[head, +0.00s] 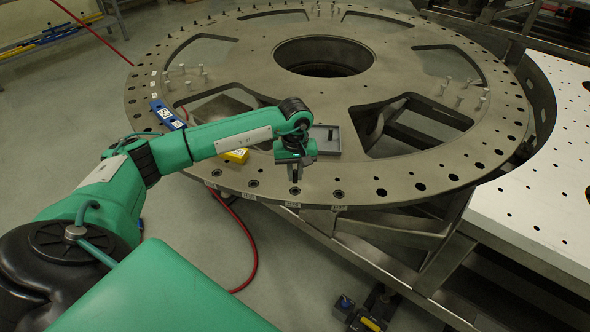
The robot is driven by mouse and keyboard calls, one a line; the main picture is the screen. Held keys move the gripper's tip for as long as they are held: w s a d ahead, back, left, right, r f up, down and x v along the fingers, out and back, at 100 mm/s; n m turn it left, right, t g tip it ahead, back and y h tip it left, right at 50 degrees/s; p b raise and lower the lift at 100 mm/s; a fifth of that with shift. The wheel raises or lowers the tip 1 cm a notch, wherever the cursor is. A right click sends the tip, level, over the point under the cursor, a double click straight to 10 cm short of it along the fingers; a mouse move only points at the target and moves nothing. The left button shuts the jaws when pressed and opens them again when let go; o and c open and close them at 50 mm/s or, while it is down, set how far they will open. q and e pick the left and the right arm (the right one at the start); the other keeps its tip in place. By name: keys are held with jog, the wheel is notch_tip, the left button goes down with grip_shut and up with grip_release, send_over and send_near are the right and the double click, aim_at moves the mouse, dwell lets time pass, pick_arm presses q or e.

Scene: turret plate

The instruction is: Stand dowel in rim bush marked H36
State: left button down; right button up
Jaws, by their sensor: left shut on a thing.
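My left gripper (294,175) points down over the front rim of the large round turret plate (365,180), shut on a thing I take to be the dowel. The dowel itself is too small and dark to make out between the fingers. The fingertips are right above or at a rim bush (295,190); I cannot tell whether the dowel touches it. More rim bushes lie on either side, one to the left (253,183) and one to the right (338,194). Small white labels (292,205) sit on the rim's edge, too small to read surely. My right gripper is not in view.
A grey tray (327,150) lies on the plate just behind the gripper. A yellow box (236,156) and a blue tool (166,113) lie to the left. Several upright pins (467,83) stand farther back. The front right rim is clear.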

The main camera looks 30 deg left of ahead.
aim_at(295, 182)
pick_arm(q)
jog(key=shift+f+b, duration=0.35)
jog(key=shift+f, duration=0.6)
jog(key=shift+f+b, duration=1.15)
jog(key=shift+f, duration=0.2)
jog(key=c, duration=1.3)
grip_release()
jog(key=shift+c, duration=0.2)
